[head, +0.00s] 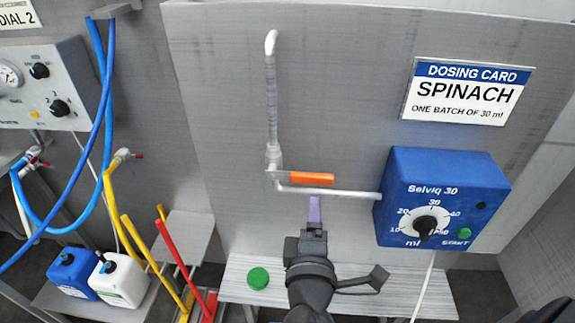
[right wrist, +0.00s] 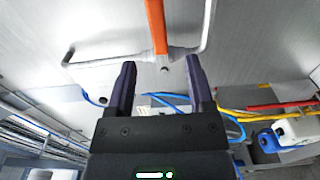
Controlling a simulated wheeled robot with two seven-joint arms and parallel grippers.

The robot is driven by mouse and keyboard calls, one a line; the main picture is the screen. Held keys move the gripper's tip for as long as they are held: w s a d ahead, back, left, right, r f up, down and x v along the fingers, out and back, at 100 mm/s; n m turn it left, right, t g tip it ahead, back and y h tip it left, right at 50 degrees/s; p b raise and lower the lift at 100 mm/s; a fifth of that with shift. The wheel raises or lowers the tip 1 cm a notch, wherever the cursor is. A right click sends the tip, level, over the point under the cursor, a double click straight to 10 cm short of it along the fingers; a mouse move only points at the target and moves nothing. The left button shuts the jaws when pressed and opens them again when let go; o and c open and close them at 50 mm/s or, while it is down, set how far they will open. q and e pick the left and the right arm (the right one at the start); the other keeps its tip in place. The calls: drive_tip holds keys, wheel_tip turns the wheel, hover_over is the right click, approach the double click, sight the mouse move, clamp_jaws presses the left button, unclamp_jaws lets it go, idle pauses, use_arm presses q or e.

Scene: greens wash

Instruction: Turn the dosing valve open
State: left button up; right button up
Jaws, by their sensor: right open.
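The dosing valve has an orange lever (head: 312,179) near the bend of a grey metal pipe (head: 272,100). In the head view the lever points right, crosswise to the vertical pipe and just above the lower horizontal run. My right gripper (head: 314,205) is just below the lever, pointing up at it. In the right wrist view the orange lever (right wrist: 156,28) is beyond the open fingertips (right wrist: 164,72), roughly centred between them. Nothing is between the fingers, and they look apart from the lever. My left gripper is not in view.
A blue dosing box (head: 440,198) with a dial joins the pipe at the right, under a spinach card (head: 466,93). A green round lid (head: 258,278) lies on the slatted bench (head: 400,297). Hoses, canisters (head: 118,279) and a gauge panel (head: 45,85) stand left.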

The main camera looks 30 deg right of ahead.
sight(314, 182)
drive_tip(key=p+x, duration=0.1)
drive_tip(key=x, duration=0.8)
drive_tip(key=shift+w+d+r, duration=0.2)
drive_tip(key=shift+w, duration=0.15)
clamp_jaws()
idle(0.9)
